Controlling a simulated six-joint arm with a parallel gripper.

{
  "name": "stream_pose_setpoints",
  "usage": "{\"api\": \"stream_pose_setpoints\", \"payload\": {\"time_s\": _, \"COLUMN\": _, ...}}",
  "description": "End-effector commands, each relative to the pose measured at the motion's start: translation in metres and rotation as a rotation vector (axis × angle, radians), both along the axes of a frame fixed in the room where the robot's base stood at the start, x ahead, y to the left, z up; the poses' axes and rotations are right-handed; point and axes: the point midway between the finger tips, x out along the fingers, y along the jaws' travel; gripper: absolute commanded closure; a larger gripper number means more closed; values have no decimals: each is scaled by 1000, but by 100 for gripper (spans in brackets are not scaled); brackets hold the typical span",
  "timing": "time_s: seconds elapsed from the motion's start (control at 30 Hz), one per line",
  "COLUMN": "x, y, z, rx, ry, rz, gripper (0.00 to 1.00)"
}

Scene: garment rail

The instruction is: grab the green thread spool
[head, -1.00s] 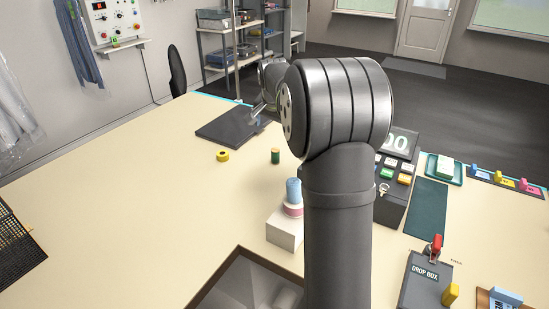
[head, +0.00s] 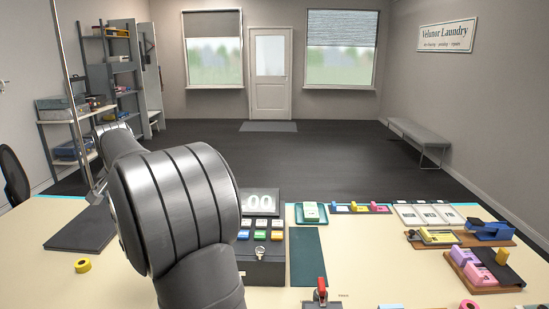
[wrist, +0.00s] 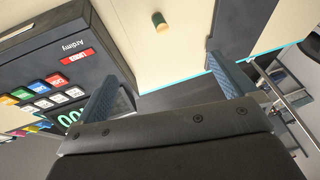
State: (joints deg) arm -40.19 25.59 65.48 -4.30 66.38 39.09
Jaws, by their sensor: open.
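The green thread spool (wrist: 160,22) stands on the cream table at the top of the wrist view, with a tan end showing. It is ahead of my gripper (wrist: 160,70) and between the lines of its two blue fingers, apart from both. The fingers are spread wide with nothing between them. I cannot see the spool in the head view.
A black cash register (head: 262,270) stands right of my arm; it also shows in the wrist view (wrist: 62,62), close to the left finger. A yellow tape roll (head: 82,265) lies near the dark flat mat (head: 75,232). Trays and small tools fill the table's right side.

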Motion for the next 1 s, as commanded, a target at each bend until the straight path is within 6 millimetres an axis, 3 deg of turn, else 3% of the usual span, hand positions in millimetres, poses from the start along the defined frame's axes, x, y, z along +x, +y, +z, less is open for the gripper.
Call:
{"api": "stream_pose_setpoints", "payload": {"time_s": 0.2, "x": 0, "y": 0, "z": 0, "rx": 0, "ry": 0, "rz": 0, "gripper": 0}}
{"api": "stream_pose_setpoints", "payload": {"time_s": 0.43, "x": 0, "y": 0, "z": 0, "rx": 0, "ry": 0, "rz": 0, "gripper": 43}}
{"api": "stream_pose_setpoints", "payload": {"time_s": 0.47, "x": 0, "y": 0, "z": 0, "rx": 0, "ry": 0, "rz": 0, "gripper": 45}}
{"api": "stream_pose_setpoints", "payload": {"time_s": 0.77, "x": 2, "y": 0, "z": -1, "rx": 7, "ry": 9, "rz": -18, "gripper": 45}}
{"api": "stream_pose_setpoints", "payload": {"time_s": 0.87, "x": 8, "y": -1, "z": -7, "rx": 41, "ry": 52, "rz": -103, "gripper": 45}}
{"api": "stream_pose_setpoints", "payload": {"time_s": 1.0, "x": 27, "y": -1, "z": -21, "rx": 141, "ry": 177, "rz": -362, "gripper": 45}}
